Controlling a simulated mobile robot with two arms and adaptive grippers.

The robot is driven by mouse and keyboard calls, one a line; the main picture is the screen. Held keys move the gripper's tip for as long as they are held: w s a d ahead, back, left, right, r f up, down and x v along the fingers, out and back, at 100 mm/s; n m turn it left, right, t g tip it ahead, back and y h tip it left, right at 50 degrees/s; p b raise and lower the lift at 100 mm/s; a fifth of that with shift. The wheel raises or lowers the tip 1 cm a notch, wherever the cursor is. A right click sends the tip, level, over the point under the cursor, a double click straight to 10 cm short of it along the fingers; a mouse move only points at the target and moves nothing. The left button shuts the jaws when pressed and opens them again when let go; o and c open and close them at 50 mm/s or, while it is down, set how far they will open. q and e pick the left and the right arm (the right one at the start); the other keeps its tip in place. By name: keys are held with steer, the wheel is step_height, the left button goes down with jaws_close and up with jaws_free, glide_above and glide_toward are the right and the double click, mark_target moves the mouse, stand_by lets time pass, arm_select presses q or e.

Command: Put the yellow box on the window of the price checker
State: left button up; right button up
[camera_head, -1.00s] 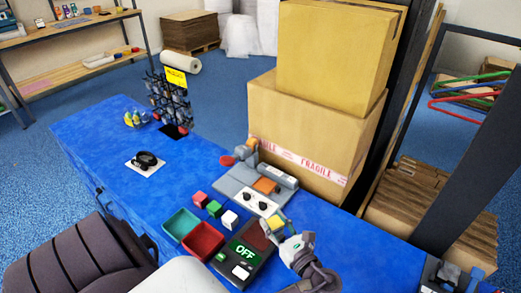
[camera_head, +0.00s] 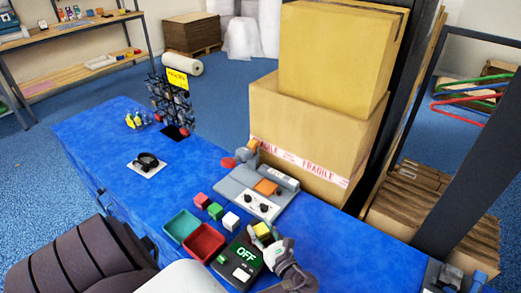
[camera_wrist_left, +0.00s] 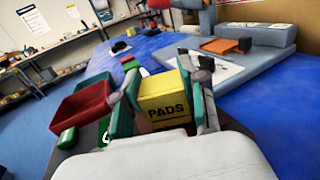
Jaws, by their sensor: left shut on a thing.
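The yellow box (camera_head: 262,229) is held between the fingers of my left gripper (camera_head: 264,235). In the left wrist view, the yellow box (camera_wrist_left: 164,103), marked "PADS", stands between the two fingers. The price checker (camera_head: 238,262) is a dark device with a green "OFF" display, at the front of the blue table. The box and gripper are over its far right end, where they cover its red window. I cannot tell whether the box touches it. Part of the price checker (camera_wrist_left: 68,138) shows at the left of the left wrist view. My right gripper is not seen.
A green tray (camera_head: 181,224) and a red tray (camera_head: 203,243) stand left of the price checker. Red, green and white cubes (camera_head: 230,220) lie behind. A grey device (camera_head: 262,190) and stacked cartons (camera_head: 312,130) stand further back.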

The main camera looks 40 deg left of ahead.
arm_select(q)
steer(key=o, duration=1)
steer(key=shift+f, duration=0.1)
steer(key=shift+o, duration=0.2)
steer(key=shift+r, duration=0.2)
steer(key=b+v, duration=0.1)
steer(key=v, duration=1.1)
